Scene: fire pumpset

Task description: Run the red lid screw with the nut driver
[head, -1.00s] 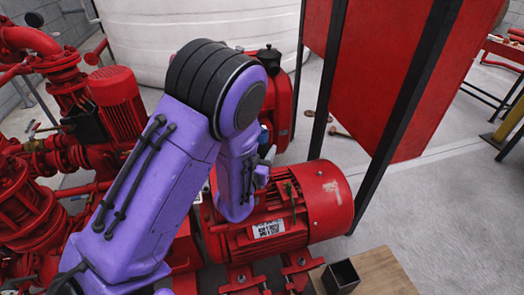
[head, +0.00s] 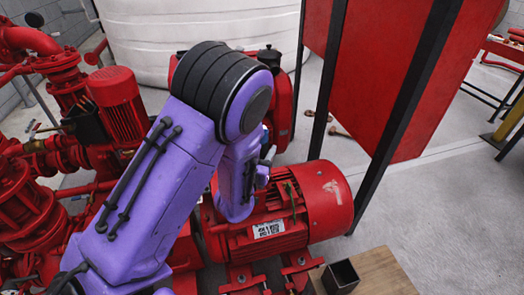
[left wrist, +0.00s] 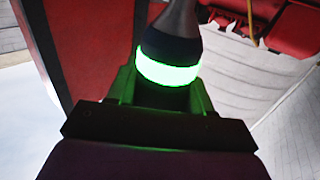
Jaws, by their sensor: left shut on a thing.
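My left arm reaches in from the left in the head view, over the red motor (head: 325,200). My left gripper (left wrist: 165,92) is shut on the nut driver (left wrist: 170,48), which has a dark handle with a glowing green band. The tool's shaft runs up out of the left wrist picture, so its tip is out of sight there. In the head view my arm hides most of the gripper and the tool. I cannot make out the lid screw in either view, nor whether the tool touches it. My right gripper is not in view.
A red panel (head: 385,80) on black posts stands right of the motor. A black open box (head: 341,276) sits on a wooden top (head: 378,272) at the front. Red pumps and pipes (head: 50,150) crowd the left. A white tank (head: 200,25) stands behind.

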